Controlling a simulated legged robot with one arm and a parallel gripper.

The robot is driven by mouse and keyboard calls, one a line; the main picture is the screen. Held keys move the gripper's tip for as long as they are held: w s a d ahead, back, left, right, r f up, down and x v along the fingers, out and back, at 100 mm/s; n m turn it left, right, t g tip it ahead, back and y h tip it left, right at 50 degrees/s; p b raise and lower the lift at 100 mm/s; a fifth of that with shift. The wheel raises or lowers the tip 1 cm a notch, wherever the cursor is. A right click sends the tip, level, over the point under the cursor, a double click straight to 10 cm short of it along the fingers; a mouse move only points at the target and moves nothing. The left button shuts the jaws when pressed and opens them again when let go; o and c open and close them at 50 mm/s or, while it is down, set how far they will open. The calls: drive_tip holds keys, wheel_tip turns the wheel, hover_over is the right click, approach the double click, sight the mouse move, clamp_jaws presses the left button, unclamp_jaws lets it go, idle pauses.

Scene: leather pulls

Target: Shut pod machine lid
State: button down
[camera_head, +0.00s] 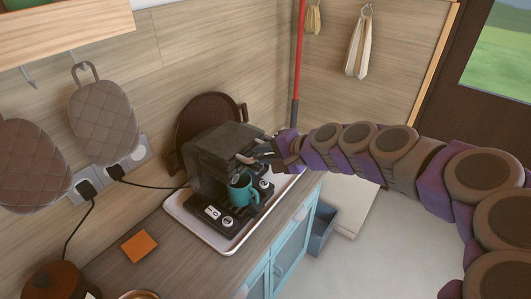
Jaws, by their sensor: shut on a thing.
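The dark pod machine (207,172) stands on a white tray (232,249) on the counter. Its lid (232,137) is the dark slab on top; it lies low over the body, but I cannot tell if it is fully down. My gripper (256,155) reaches in from the right and is shut on the lid's front edge, just above the mug. The fingertips are small and partly merge with the dark machine. A teal mug (240,192) stands upright under the machine's front.
A round brown tray (202,117) leans on the wall behind the machine. An orange square (139,246) lies on the counter at left. Quilted mitts (104,122) hang on the left wall above plugged cords. Teal cabinets (292,250) are below. Open floor is at right.

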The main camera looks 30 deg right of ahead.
drive_tip(key=c, duration=1)
unclamp_jaws()
drive_tip(key=p+v, duration=0.2)
drive_tip(key=v, duration=1.5)
drive_tip(key=shift+s+d, duration=0.15)
drive_tip(key=shift+s, duration=0.05)
drive_tip(key=a+f+n+g+y, duration=0.1)
drive_tip(key=a+f+n+g, duration=0.25)
drive_tip(key=a, duration=0.55)
drive_tip(key=a+f+n+g, duration=0.3)
drive_tip(key=a+n+g, duration=0.1)
drive_tip(key=a, duration=0.4)
drive_tip(key=s+a+f+n+g+h, duration=0.1)
drive_tip(key=s+f+n+h, duration=0.1)
drive_tip(key=s, duration=0.3)
drive_tip(key=s+a+f+n+g+h, duration=0.1)
drive_tip(key=s+a+f+n+g, duration=0.1)
drive_tip(key=s+f, duration=0.1)
drive_tip(key=s+a+f+n+g+h, duration=0.2)
drive_tip(key=s, duration=0.4)
drive_tip(key=shift+s+a+f+h, duration=0.1)
drive_tip(key=shift+s+f+h, duration=0.2)
drive_tip(key=shift+f, duration=0.05)
